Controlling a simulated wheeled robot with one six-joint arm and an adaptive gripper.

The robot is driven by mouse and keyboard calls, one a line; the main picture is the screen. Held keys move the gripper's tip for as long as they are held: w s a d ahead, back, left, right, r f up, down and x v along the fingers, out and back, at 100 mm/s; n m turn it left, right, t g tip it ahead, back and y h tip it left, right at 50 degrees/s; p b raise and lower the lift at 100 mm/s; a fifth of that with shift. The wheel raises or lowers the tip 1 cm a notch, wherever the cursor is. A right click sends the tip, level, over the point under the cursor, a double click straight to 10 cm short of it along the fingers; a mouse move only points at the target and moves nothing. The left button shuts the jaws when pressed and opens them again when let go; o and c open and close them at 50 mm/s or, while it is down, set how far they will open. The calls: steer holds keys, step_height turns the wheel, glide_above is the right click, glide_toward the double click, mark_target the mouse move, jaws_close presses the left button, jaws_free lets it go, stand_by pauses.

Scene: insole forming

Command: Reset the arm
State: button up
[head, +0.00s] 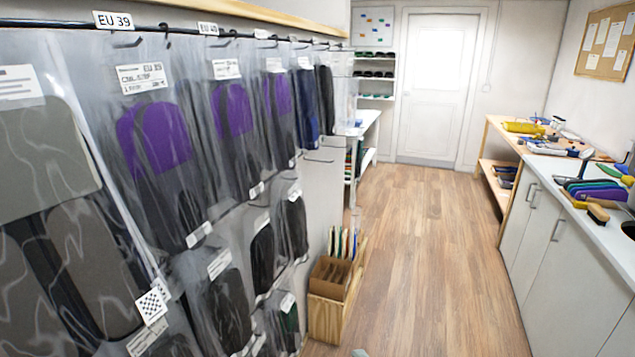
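Neither my arm nor my gripper shows in the head view. A small grey-green shape cuts into the bottom edge of the picture, and I cannot tell what it is. On the left, clear plastic bags with purple and dark insoles (154,137) hang from a rail of hooks. A size label reading EU 39 (113,20) is fixed above them.
A wooden crate (325,318) with a cardboard box stands on the floor by the rack's end. Cabinets with a white worktop (560,168) line the right, with a brush (598,213) on top. The wooden floor (425,240) between is clear up to a white door (436,88).

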steer(key=s+d+f+n+h, duration=0.3)
steer(key=s+d+f, duration=0.15)
steer(key=s, duration=0.55)
steer(key=s+d+f+n+h, duration=0.2)
steer(key=s+d+f+n, duration=0.25)
steer(key=s, duration=0.55)
steer(key=s+d+r+n+h, duration=0.1)
steer(key=s+r+n, duration=0.1)
steer(key=s+n, duration=0.3)
steer(key=s+d+r+n+h, duration=0.1)
steer(key=s+n, duration=0.3)
steer(key=s, duration=1)
steer(key=shift+d+r+n+t, duration=0.4)
steer(key=shift+d+r, duration=0.1)
steer(key=shift+r, duration=0.1)
